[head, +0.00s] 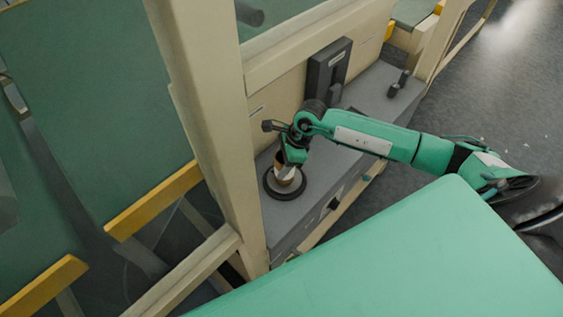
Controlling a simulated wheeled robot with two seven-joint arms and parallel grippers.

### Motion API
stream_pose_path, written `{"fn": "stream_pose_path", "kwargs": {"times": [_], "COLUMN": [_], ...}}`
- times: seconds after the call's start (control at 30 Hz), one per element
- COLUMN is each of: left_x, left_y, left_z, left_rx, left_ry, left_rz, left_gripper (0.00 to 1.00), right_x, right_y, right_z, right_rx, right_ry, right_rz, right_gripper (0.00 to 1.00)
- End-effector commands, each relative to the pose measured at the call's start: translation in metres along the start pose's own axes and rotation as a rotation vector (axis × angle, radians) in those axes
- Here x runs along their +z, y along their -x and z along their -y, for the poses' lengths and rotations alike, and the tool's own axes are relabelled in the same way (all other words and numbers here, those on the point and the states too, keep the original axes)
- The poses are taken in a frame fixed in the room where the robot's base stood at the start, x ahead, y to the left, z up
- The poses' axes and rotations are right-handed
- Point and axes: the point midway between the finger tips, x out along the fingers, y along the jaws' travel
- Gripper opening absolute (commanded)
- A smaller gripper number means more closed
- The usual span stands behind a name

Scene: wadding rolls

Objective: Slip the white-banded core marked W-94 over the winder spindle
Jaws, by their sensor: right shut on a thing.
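A small brown core with a white band (287,173) is upright at the round black base (272,192) on the grey bench top. My right gripper (288,163) reaches in from the right and is shut on the core from above. The core appears to stand over the middle of the black base, but I cannot tell whether it touches it. The winder spindle is not seen apart from the core; it may be hidden inside or behind it. The marking W-94 is not readable here. My left gripper is out of view.
The grey bench top (325,165) is backed by a beige panel. A beige post (203,95) stands close left of the core. A dark upright box (328,68) and small dark knobs (398,85) are farther back. Yellow bars (153,200) lie left.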

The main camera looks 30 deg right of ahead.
Motion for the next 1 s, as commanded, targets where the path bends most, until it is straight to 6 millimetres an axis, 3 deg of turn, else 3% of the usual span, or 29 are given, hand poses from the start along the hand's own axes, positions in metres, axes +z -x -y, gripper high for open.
{"fn": "stream_pose_path", "kwargs": {"times": [0.17,0.2,0.23,0.57,1.0], "left_x": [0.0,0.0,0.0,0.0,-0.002], "left_y": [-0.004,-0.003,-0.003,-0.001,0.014], "left_z": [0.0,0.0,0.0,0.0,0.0], "left_rx": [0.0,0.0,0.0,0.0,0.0], "left_ry": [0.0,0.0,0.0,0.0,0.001], "left_rz": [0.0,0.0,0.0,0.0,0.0], "left_gripper": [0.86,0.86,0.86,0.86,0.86], "right_x": [-0.002,-0.001,-0.001,-0.001,-0.001], "right_y": [-0.004,-0.003,-0.003,0.0,0.036], "right_z": [0.0,0.0,0.0,0.0,0.0], "right_rx": [0.0,0.0,0.0,0.0,-0.001], "right_ry": [0.0,0.0,0.0,0.0,0.0], "right_rz": [0.0,0.0,0.0,0.0,-0.001], "right_gripper": [0.28,0.56,0.59,0.59,0.59]}}
